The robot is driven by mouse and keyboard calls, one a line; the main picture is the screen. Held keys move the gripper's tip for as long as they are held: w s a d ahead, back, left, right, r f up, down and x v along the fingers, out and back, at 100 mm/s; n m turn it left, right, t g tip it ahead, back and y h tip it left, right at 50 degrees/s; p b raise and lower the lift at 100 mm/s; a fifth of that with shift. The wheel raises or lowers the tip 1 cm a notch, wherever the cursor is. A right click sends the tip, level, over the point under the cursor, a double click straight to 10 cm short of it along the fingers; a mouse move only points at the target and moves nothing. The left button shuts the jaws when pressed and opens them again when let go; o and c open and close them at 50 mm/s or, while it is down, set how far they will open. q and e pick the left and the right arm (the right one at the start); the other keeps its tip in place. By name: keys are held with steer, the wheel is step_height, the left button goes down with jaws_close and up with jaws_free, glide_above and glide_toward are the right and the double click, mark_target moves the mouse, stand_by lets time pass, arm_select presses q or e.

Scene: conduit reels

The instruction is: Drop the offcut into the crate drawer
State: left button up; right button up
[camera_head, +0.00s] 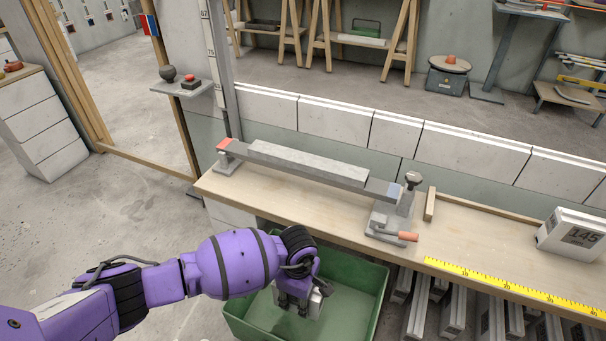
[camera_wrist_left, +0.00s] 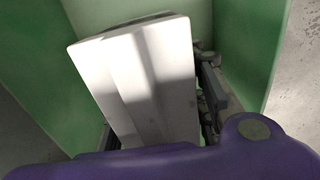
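The offcut (camera_wrist_left: 142,75) is a short, pale grey-white channel piece with a lengthwise ridge. It fills the middle of the left wrist view, with a finger of my left gripper (camera_wrist_left: 160,120) showing along its right side. In the head view my left gripper (camera_head: 300,300) points down over the open green crate drawer (camera_head: 371,300) below the bench, with the offcut's pale end (camera_head: 316,303) between its fingers. The gripper appears shut on the offcut. The offcut is tilted in the wrist view, with green drawer walls around it. My right gripper is not in view.
The wooden bench (camera_head: 290,212) stands just behind the drawer, bearing a long grey bar (camera_head: 308,163) and a clamp with an orange handle (camera_head: 392,233). A yellow ruler (camera_head: 510,288) runs along its front edge. Long grey pieces (camera_head: 455,305) stand below at right.

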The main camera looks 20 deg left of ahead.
arm_select(q)
steer(key=o, duration=0.5)
steer(key=shift+w+r, duration=0.1)
step_height(320, 180, up, 12)
steer(key=shift+r, duration=0.1)
stand_by(0.5)
